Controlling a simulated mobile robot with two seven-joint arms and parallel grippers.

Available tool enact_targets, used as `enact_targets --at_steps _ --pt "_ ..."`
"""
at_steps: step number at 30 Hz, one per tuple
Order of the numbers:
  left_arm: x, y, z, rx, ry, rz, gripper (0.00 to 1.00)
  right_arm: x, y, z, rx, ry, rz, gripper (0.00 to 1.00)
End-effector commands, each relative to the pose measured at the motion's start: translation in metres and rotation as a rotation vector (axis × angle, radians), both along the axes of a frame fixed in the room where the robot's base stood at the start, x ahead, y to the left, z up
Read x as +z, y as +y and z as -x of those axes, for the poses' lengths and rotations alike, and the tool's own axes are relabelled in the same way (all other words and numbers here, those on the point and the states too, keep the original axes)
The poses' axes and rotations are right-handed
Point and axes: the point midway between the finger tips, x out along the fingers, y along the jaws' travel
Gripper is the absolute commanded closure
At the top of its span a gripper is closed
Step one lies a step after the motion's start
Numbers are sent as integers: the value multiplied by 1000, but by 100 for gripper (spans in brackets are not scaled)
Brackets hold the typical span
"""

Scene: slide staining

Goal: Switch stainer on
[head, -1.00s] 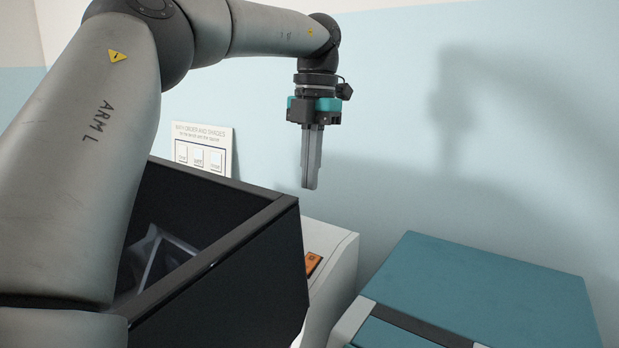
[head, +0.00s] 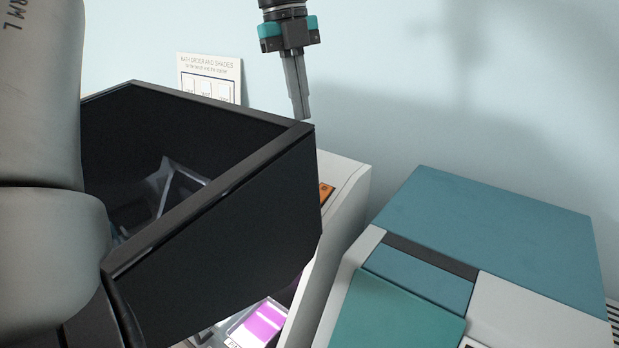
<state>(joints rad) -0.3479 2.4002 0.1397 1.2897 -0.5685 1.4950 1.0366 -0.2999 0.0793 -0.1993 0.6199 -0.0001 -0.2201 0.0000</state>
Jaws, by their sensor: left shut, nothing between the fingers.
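My left gripper (head: 300,100) points down with its fingers together and nothing between them. Its tips are at the right corner of a black open-topped box (head: 215,225) in the picture; I cannot tell the gap in depth. A white machine (head: 345,180) stands behind and right of that box, with a small orange panel (head: 327,191) partly hidden by the box's corner. The gripper is above and left of the panel in the picture, apart from it. I cannot tell which machine is the stainer, and no switch is clearly visible. My right gripper is out of view.
A teal and white machine (head: 500,225) fills the right side. A printed card on bath order and shades (head: 209,68) stands by the wall. A tray with bright magenta (head: 262,322) shows below the box. The air right of my gripper is clear.

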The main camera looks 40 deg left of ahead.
Motion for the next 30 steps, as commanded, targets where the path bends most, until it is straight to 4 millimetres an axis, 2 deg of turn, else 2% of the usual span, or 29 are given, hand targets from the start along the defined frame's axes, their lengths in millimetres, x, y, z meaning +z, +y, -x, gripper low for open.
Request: enact_targets --at_steps 6,12,26,30 --pt "-2 0 10 324 19 87 100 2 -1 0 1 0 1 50" --pt "-4 -1 14 502 41 139 100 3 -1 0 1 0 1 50" --pt "-5 -2 15 550 48 152 100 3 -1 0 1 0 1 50" --pt "-13 -4 14 548 50 152 100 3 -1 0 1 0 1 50"
